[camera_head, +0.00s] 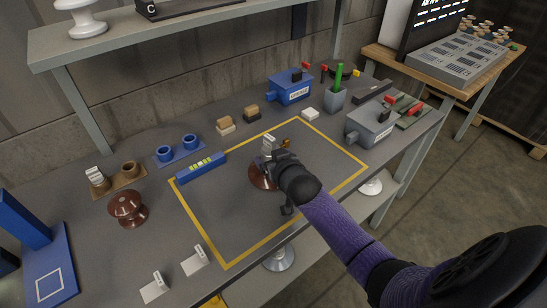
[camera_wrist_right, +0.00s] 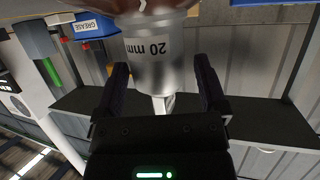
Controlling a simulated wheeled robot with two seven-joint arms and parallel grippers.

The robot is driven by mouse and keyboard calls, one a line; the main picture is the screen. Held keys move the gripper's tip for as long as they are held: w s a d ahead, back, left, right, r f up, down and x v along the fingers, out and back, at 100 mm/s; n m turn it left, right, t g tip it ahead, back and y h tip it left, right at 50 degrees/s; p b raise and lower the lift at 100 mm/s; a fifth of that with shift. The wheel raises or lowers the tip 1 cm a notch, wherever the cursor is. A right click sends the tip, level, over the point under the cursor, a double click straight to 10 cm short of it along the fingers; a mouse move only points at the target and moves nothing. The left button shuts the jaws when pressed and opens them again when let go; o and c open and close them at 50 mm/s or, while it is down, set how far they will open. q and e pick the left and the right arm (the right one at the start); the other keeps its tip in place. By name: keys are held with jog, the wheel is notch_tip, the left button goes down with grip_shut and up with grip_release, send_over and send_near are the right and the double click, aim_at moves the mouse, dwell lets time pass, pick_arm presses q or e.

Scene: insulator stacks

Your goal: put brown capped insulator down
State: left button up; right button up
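The brown capped insulator (camera_head: 258,180) is inside the yellow-lined area of the bench, upright, partly hidden by my right gripper. Its silver cap (camera_wrist_right: 158,65), printed "20 mm", fills the space between the fingers in the wrist view. I cannot tell whether the insulator's base touches the mat (camera_head: 225,225). My left gripper is not in view.
Another brown insulator (camera_head: 127,208) stands left of the mat. A labelled cap sits in a brown holder (camera_head: 122,178); blue cups (camera_head: 180,150) stand behind. A blue level (camera_head: 201,168) lies along the mat's left edge. White cards (camera_head: 195,261) are in front. Grey box (camera_head: 370,124) is right.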

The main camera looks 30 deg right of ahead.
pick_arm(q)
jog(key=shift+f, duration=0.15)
pick_arm(e)
jog(key=shift+s+a+f, duration=0.1)
jog(key=shift+s+f, duration=0.05)
jog(key=shift+f, duration=0.25)
jog(key=shift+s+a+f, duration=0.1)
jog(key=shift+s+f, duration=0.05)
jog(key=shift+f, duration=0.25)
jog(key=shift+w+r+p, duration=0.1)
jog(key=shift+r+p, duration=0.2)
jog(key=shift+s+a+r+p, duration=0.2)
jog(key=shift+s+r+p, duration=0.75)
jog(key=shift+s+p, duration=0.15)
pick_arm(q)
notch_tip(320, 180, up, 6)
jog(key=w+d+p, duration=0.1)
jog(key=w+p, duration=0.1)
jog(key=p, duration=0.1)
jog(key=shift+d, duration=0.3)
pick_arm(e)
jog(key=v, duration=0.9)
jog(key=shift+r, duration=0.15)
